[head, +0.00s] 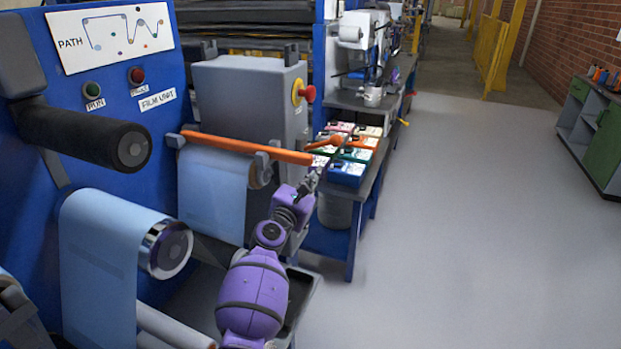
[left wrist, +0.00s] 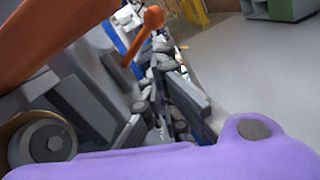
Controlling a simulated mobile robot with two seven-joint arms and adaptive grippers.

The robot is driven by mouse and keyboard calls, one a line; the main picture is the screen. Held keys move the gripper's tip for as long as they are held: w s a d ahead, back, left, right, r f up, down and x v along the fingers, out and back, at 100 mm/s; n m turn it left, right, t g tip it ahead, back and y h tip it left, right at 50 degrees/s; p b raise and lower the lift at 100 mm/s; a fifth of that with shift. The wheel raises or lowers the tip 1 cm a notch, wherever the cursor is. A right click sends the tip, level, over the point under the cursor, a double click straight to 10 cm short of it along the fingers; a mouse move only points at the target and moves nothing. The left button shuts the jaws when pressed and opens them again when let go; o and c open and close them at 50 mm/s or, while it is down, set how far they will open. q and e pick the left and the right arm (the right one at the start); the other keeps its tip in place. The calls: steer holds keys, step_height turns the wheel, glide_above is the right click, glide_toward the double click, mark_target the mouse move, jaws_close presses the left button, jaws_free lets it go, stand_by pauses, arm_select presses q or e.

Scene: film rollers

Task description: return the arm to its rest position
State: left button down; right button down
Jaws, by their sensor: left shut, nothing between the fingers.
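My left arm is purple and reaches up from the bottom of the head view. My left gripper (head: 310,182) is at its far end, shut and empty, just below and right of the free end of the orange bar (head: 245,148). In the left wrist view the dark fingers of the gripper (left wrist: 165,80) lie close together, with the orange bar (left wrist: 45,35) crossing the upper left. The contact between gripper and bar cannot be told. My right gripper is not in view.
The blue machine panel (head: 110,190) carries a black roller (head: 80,135), a chrome-ended roller (head: 168,250) and light blue film (head: 210,190). A grey box (head: 240,95) has a red knob (head: 306,94). Colored boxes (head: 346,172) sit on a bench beyond the gripper. The floor (head: 460,220) at right is clear.

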arm_select(q)
steer(key=s+a+f+m+g+y, duration=0.1)
steer(key=s+a+f+m+y, duration=0.1)
steer(key=s+a+f+m, duration=0.7)
steer(key=s+a+f+m+g+y, duration=0.25)
steer(key=s+f+m, duration=0.55)
steer(key=s+m, duration=0.5)
steer(key=s+a+f+m+g+y, duration=0.1)
steer(key=s+f, duration=0.4)
steer(key=s, duration=0.6)
steer(key=s+a+f+m+g+p, duration=0.1)
steer(key=s+a+f+m+g, duration=0.1)
steer(key=s, duration=1)
steer(key=s+a+f+m+g+y, duration=0.1)
steer(key=s+a+f+m+g, duration=0.1)
steer(key=s+a+f, duration=0.3)
steer(key=s+f+m, duration=0.1)
steer(key=s+f, duration=0.3)
steer(key=s, duration=0.3)
steer(key=shift+s+a+m+y+p, duration=0.25)
steer(key=shift+m+y+p, duration=0.05)
steer(key=shift+y+p, duration=0.1)
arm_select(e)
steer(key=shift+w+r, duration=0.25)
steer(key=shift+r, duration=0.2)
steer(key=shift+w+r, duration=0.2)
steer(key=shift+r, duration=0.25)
